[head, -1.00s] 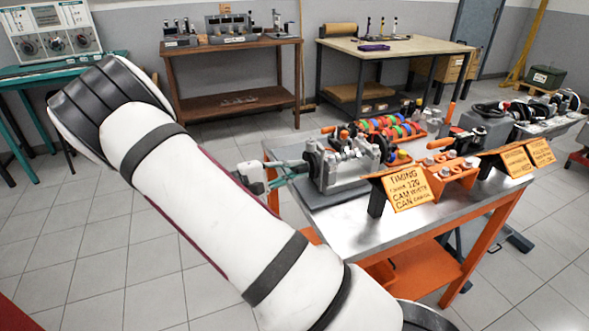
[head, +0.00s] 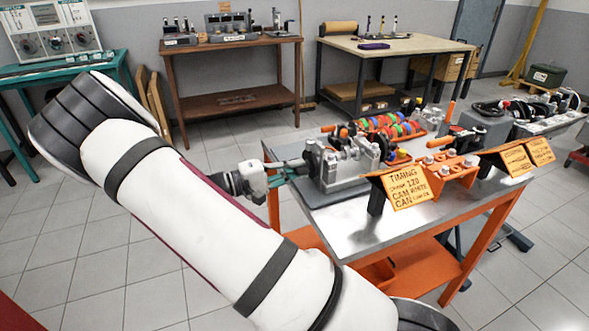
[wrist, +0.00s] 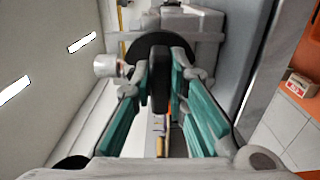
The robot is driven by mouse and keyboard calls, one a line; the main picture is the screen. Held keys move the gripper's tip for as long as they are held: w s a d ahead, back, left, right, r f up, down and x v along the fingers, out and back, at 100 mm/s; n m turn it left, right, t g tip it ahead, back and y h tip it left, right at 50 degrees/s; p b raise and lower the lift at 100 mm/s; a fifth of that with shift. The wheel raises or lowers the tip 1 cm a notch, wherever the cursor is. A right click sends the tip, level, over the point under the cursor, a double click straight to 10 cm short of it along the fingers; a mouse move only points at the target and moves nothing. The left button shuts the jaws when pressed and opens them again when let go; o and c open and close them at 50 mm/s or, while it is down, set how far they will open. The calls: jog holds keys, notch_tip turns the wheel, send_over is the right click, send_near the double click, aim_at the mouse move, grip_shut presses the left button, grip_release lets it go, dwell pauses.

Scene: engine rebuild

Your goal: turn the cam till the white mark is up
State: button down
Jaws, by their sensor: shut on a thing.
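The engine fixture (head: 345,165) with the cam stands on the left part of the metal-topped table. My gripper (head: 300,168) reaches its left end from the left, level with the fixture. In the wrist view, the teal-sided fingers of my gripper (wrist: 160,72) are closed on a dark upright bar (wrist: 158,88). The bar stands in front of a dark round disc (wrist: 147,44), which looks like the cam's end. A pale knob (wrist: 106,66) sticks out left of the disc. I cannot make out the cam's white mark in either view.
Orange signs (head: 408,187) stand along the table's front edge, one about timing. An orange bracket (head: 446,170) and a rack of coloured rings (head: 390,127) stand right of the fixture. The steel tabletop (head: 355,228) is bare at the front.

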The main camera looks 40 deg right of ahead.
jog(key=c, duration=1.6)
grip_release()
jog(key=shift+a, duration=0.1)
jog(key=v, duration=1.2)
